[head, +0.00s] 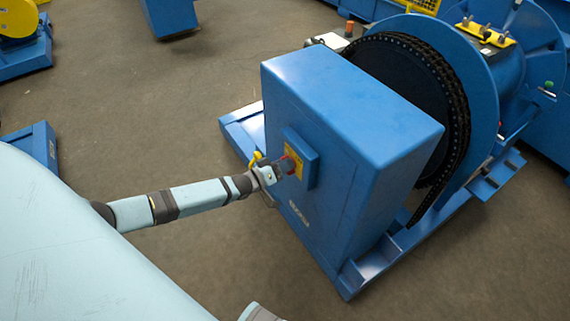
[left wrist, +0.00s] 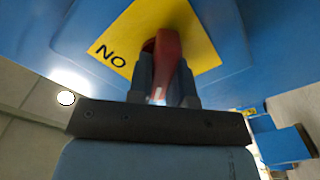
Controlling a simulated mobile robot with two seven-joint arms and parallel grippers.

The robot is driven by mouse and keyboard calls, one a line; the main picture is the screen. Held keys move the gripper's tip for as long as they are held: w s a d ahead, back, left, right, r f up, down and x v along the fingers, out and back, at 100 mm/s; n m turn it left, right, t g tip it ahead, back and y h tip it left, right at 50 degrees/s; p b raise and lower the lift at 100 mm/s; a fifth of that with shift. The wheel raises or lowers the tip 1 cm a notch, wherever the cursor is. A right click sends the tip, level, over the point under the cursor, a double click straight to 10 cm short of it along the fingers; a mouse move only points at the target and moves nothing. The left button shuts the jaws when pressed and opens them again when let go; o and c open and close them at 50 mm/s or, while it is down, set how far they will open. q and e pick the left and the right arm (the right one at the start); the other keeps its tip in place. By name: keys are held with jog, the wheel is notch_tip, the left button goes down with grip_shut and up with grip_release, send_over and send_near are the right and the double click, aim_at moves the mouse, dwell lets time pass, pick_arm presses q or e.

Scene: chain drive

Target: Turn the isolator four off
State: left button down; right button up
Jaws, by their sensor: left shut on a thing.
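The isolator has a red handle (left wrist: 174,50) on a yellow plate (left wrist: 202,50). In the left wrist view, letters reading "NO" show at the plate's left corner. In the head view, the yellow plate (head: 296,158) sits on a small blue box (head: 311,168) on the near face of a large blue cabinet (head: 345,120). My left gripper (head: 284,166) reaches the box from the left and is shut on the red handle, one finger on each side. The fingers hide part of the handle. No number four is readable.
A large chain wheel (head: 405,90) with a dark chain stands behind the cabinet, on a blue base frame (head: 375,263). Other blue machines stand at the top and left edges. The brown floor (head: 150,90) left of the cabinet is clear.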

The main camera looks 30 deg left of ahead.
pick_arm(q)
jog(key=shift+n, duration=0.6)
jog(key=c, duration=1)
grip_release()
jog(key=shift+c, duration=0.2)
jog(key=p+v, duration=0.2)
jog(key=v, duration=1.2)
pick_arm(e)
jog(key=shift+s+d+r, duration=0.1)
jog(key=shift+d, duration=0.1)
